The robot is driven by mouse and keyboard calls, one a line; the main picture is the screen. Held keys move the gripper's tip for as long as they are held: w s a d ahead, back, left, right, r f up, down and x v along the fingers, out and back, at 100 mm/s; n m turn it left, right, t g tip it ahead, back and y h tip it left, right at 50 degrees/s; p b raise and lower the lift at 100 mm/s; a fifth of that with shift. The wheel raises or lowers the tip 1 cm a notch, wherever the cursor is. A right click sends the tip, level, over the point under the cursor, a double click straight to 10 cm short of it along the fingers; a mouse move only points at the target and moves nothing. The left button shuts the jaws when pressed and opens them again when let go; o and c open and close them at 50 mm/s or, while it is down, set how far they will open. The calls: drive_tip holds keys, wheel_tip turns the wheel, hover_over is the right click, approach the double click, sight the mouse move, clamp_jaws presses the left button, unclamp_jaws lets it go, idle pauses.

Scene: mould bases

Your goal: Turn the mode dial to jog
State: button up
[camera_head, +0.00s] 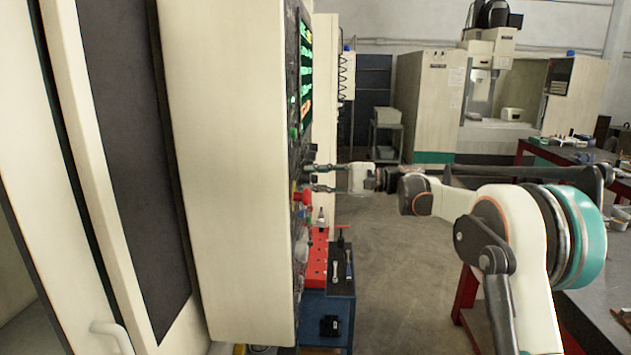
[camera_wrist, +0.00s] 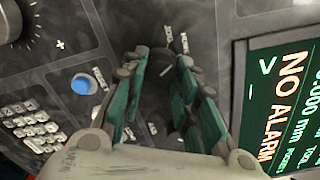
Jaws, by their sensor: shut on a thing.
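The black mode dial (camera_wrist: 162,66) is on the dark control panel (camera_wrist: 215,60), near the top middle of the wrist view. In the head view my gripper (camera_head: 316,178) reaches left to the panel, which is seen nearly edge-on, so the dial's setting is hidden there.
Beside the dial are a blue button (camera_wrist: 84,84), a keypad (camera_wrist: 32,125), a larger knob (camera_wrist: 12,22) and a screen (camera_wrist: 280,105) reading NO ALARM. Below the panel stands a blue tool cabinet (camera_head: 330,305) with a red rack (camera_head: 317,262). Open floor (camera_head: 400,270) lies right of it.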

drive_tip(key=n, duration=0.5)
idle(0.6)
drive_tip(key=o, duration=1.1)
drive_tip(key=shift+c, duration=0.2)
drive_tip(key=shift+d, duration=0.1)
drive_tip(key=d, duration=1.1)
drive_tip(key=shift+s+d, duration=0.2)
drive_tip(key=shift+d, duration=0.2)
